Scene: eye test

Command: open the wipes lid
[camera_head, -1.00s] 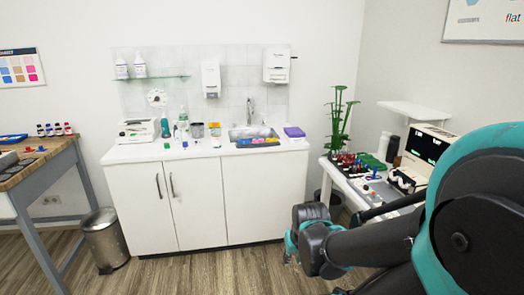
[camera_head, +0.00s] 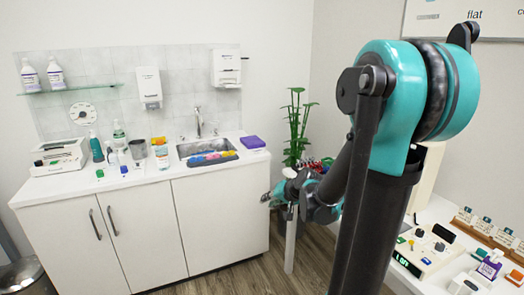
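A white canister with an orange band and an orange-yellow top (camera_head: 160,154) stands upright on the counter, left of the sink. It looks like the wipes container, but its label is too small to read. Whether its lid is open or shut cannot be told. My gripper (camera_head: 268,197) is in front of the cabinet's right end, below counter height and right of the canister, well apart from it. Its fingers are small and point left; I cannot tell whether they are open or shut. No held object shows.
A grey metal cup (camera_head: 137,149) stands just left of the canister, with bottles beyond it. The sink (camera_head: 207,148) and a tray of coloured items (camera_head: 211,158) lie to its right. A purple box (camera_head: 252,142) sits at the counter's right end. A side table (camera_head: 440,268) holds devices.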

